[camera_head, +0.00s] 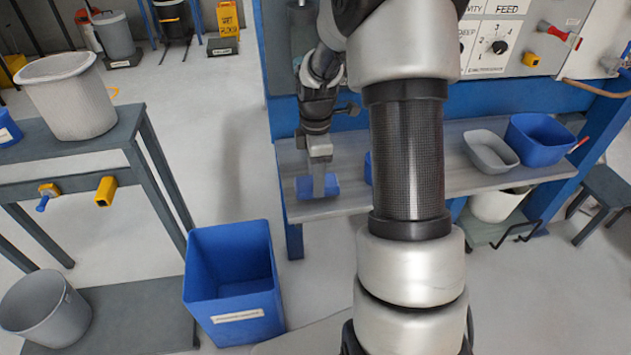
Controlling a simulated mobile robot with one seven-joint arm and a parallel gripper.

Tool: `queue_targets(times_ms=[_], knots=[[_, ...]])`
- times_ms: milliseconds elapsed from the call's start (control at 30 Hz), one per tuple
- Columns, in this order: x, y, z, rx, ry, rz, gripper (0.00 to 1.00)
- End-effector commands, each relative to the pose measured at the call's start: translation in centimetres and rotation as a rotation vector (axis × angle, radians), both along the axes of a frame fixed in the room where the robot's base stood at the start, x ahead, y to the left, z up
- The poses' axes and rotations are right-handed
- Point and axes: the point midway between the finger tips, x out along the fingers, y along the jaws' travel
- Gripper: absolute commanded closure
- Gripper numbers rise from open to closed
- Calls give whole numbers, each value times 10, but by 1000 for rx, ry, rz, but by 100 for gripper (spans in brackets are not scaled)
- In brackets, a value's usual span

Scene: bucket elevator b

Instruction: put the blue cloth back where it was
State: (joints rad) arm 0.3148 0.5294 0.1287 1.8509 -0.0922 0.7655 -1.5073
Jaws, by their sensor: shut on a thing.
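My gripper (319,186) points down at the left end of the grey shelf (345,203) of the blue-framed machine. It is shut on the blue cloth (304,187), which shows on both sides of the fingers. The cloth is at the shelf surface or just above it; I cannot tell whether it touches. The fingers hide the middle of the cloth.
My arm covers the middle of the shelf and partly hides another blue thing (368,168). A grey tray (490,151) and a blue bin (540,139) stand further right. A tall blue bin (234,280) stands on the floor at left, near a bench (150,135).

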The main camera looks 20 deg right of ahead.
Motion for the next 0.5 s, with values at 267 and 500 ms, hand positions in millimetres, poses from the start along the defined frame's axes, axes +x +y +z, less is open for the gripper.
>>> queue_targets(times_ms=[267, 500], knots=[[0, 0, -14, 0, 0, 1, 69], [0, 0, -15, 0, 0, 1, 32]])
